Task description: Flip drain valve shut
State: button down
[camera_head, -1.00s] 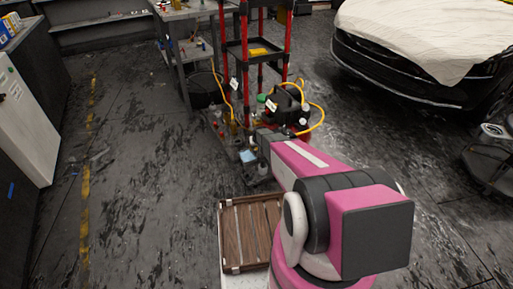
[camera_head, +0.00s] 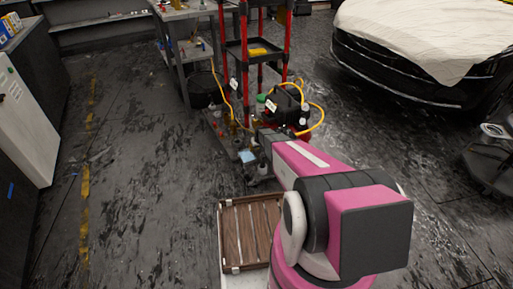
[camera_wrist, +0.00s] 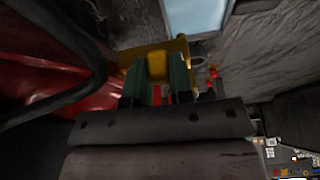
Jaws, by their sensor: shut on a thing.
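In the wrist view, my gripper (camera_wrist: 156,82) has two dark green fingertips close together. They are shut on a yellow-brass piece (camera_wrist: 156,64) that shows between and behind them. It appears to be part of the drain valve, but its exact shape and handle position are hidden by the fingers. A bit of red shows low between the fingers. A small red and brass part (camera_wrist: 213,76) is just right of them. In the head view, my pink arm covers the gripper and the valve. The black and red compressor (camera_head: 284,106) with a yellow hose stands just beyond the arm.
A dark hose and a red curved surface (camera_wrist: 40,82) lie close at left in the wrist view. A red-post shelf cart (camera_head: 245,50) stands behind the compressor. A wooden slatted tray (camera_head: 235,230) is in front. A covered car (camera_head: 420,50) is at right. Left floor is open.

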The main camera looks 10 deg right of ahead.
jog(key=shift+d+n, duration=0.25)
jog(key=shift+n, duration=0.25)
jog(key=shift+w, duration=0.1)
jog(key=c, duration=1)
grip_release()
jog(key=v, duration=1)
jog(key=shift+s+d+r, duration=0.2)
jog(key=shift+r, duration=0.15)
